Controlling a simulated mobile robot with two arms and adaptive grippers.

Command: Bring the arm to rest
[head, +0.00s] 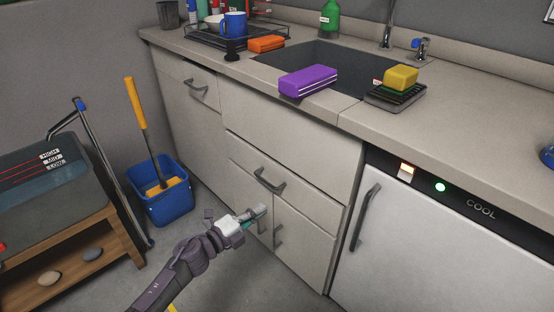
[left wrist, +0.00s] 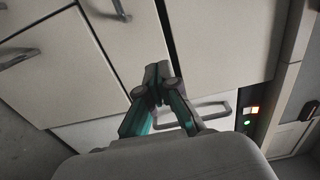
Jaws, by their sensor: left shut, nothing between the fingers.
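My left arm comes in from the bottom left of the head view. My left gripper (head: 262,210) is in front of the lower cabinet doors, close to their handles. In the left wrist view its fingers (left wrist: 158,72) are together with nothing between them. A dark cabinet handle (left wrist: 122,10) shows just above the fingertips in that view. I cannot tell whether the fingers touch the cabinet. The cabinet doors (head: 303,248) and the drawer above them look shut. My right gripper is not in view.
A blue bucket (head: 168,205) with a yellow-handled tool stands on the floor at left, beside a wooden stand (head: 60,235). The counter above holds a purple sponge (head: 308,81) and a sink (head: 340,68). A cooler (head: 400,250) is at right. Floor left of the cabinets is partly clear.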

